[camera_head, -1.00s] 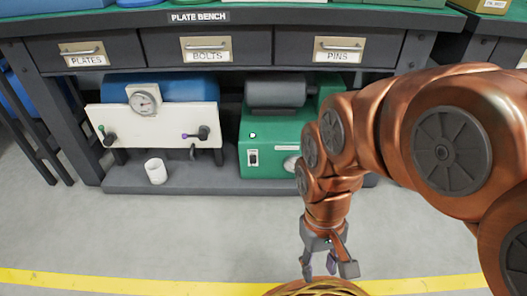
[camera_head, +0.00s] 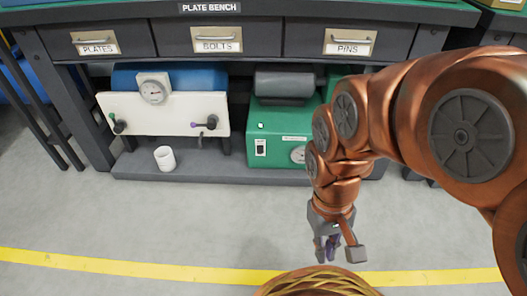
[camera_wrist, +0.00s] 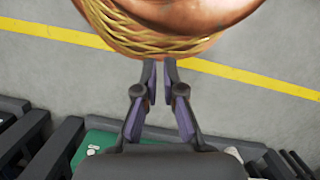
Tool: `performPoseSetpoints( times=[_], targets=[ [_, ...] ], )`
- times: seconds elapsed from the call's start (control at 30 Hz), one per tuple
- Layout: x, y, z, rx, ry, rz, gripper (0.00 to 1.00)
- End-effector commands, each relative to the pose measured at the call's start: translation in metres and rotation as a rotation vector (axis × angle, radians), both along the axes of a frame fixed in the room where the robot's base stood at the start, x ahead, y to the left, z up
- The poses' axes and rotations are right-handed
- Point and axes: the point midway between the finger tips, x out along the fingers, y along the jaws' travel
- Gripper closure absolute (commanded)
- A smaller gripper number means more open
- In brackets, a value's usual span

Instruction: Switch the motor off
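The motor unit is a green housing (camera_head: 279,124) with a dark grey cylinder (camera_head: 284,83) on top, on the low shelf under the bench. A black switch (camera_head: 261,147) on a white plate is on its front face; its position is too small to tell. A small white spot (camera_head: 261,125) sits above the switch, and a round dial (camera_head: 298,155) is to the right, partly hidden by my arm. My gripper (camera_head: 327,257) hangs over the floor in front of the unit, apart from it. In the wrist view, my gripper's fingertips (camera_wrist: 159,71) are almost together, with nothing between them.
Labelled drawers (camera_head: 223,40) are above. The grey floor around the yellow line (camera_head: 180,272) is clear.

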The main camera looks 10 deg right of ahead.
Motion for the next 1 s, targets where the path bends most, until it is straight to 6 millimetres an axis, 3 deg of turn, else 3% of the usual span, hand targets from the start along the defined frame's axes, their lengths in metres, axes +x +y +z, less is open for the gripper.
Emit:
performPoseSetpoints(
  times=[0.03,0.27,0.4,0.6,1.0],
  targets=[
    [0.002,-0.001,0.02,-0.001,-0.007,0.002,1.0],
    [0.011,-0.007,0.083,-0.009,-0.038,0.018,1.0],
    [-0.006,-0.003,0.107,-0.001,0.011,0.016,1.0],
    [-0.031,0.003,0.112,0.011,0.085,0.006,1.0],
    [-0.032,0.003,0.109,0.011,0.087,0.004,1.0]
  ],
)
